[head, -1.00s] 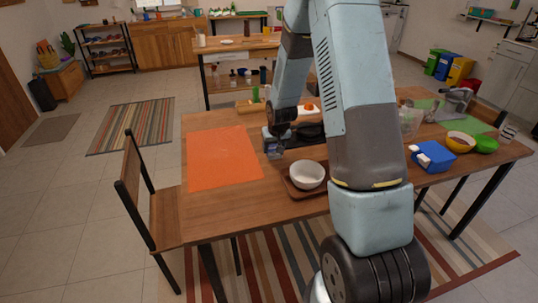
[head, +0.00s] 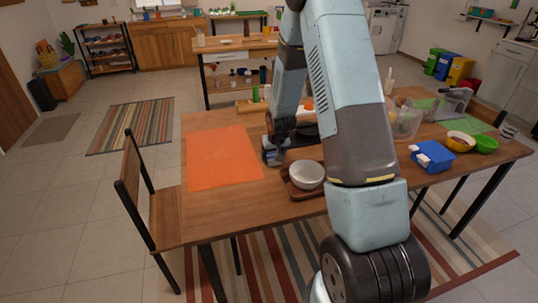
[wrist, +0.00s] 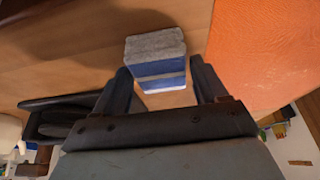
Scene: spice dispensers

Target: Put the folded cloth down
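The folded cloth is a small blue block with grey and pale bands. In the wrist view the cloth (wrist: 158,65) sits between the tips of my gripper's (wrist: 161,72) two fingers, which are close against its sides. In the head view the cloth (head: 271,157) is below my gripper (head: 272,148), low over the table, just right of the orange mat (head: 222,158). I cannot tell whether its underside touches the wood.
A white bowl (head: 307,175) on a wooden tray (head: 303,193) stands close to the right. Dark cookware (head: 305,133) lies behind, partly hidden by my arm. A blue box (head: 433,157) is farther right. The orange mat is clear, as is the wood in front of it.

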